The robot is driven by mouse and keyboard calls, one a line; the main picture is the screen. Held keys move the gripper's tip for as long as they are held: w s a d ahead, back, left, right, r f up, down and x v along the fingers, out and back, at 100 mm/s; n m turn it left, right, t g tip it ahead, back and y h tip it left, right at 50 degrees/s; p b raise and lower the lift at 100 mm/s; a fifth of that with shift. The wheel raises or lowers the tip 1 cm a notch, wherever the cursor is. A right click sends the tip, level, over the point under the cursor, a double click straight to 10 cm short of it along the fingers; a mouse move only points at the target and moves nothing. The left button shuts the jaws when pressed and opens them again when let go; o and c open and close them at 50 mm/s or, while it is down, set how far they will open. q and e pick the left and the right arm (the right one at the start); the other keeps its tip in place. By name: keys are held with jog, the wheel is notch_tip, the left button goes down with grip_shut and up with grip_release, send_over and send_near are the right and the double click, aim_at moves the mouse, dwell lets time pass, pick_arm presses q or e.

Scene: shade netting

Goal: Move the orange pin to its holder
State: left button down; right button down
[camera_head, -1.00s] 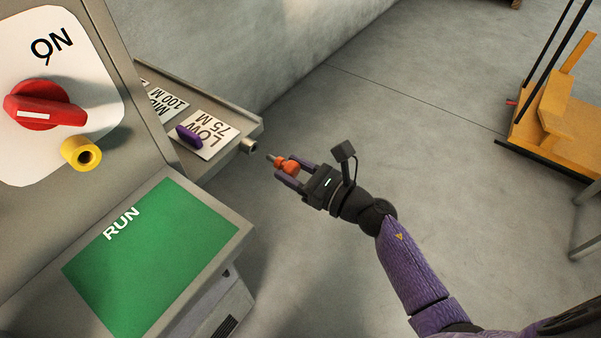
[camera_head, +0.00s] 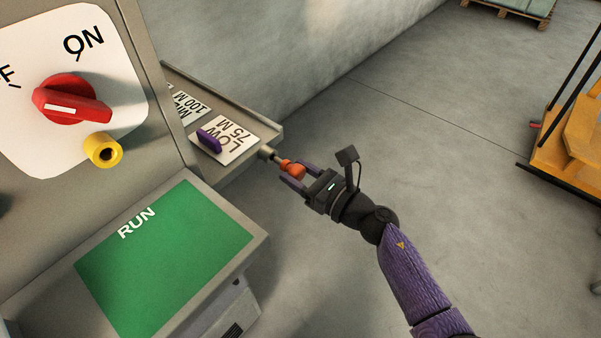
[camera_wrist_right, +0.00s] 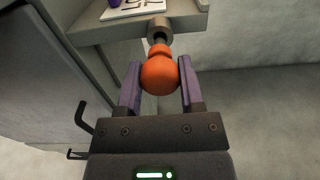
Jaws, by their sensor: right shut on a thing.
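The orange pin (camera_head: 292,168) has a rounded orange head and a thin metal shank. My right gripper (camera_head: 293,174) is shut on its head, and the wrist view shows the head (camera_wrist_right: 159,76) between the two purple fingers. The shank points at a grey metal socket (camera_head: 267,153) on the end of the grey shelf, which looks like the holder. In the wrist view the shank runs up to the socket (camera_wrist_right: 160,27); I cannot tell how far the tip is inside. My left gripper is not in view.
A grey cabinet carries a red knob (camera_head: 72,101), a yellow ring holder (camera_head: 103,150) and a green RUN panel (camera_head: 165,255). A purple tab (camera_head: 209,141) stands on the shelf by the LOW 75 M label. Open floor lies right of my arm.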

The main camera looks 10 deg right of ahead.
jog(key=shift+w+a, duration=0.15)
jog(key=shift+w, duration=0.05)
dwell(0.5)
jog(key=shift+w+a+b, duration=0.3)
jog(key=shift+w+b, duration=0.05)
dwell(0.4)
jog(key=shift+w+a, duration=0.15)
jog(key=shift+w, duration=0.05)
jog(key=shift+w+a, duration=0.2)
jog(key=shift+w, duration=0.1)
jog(key=shift+c, duration=1.5)
grip_release()
jog(key=shift+o, duration=0.8)
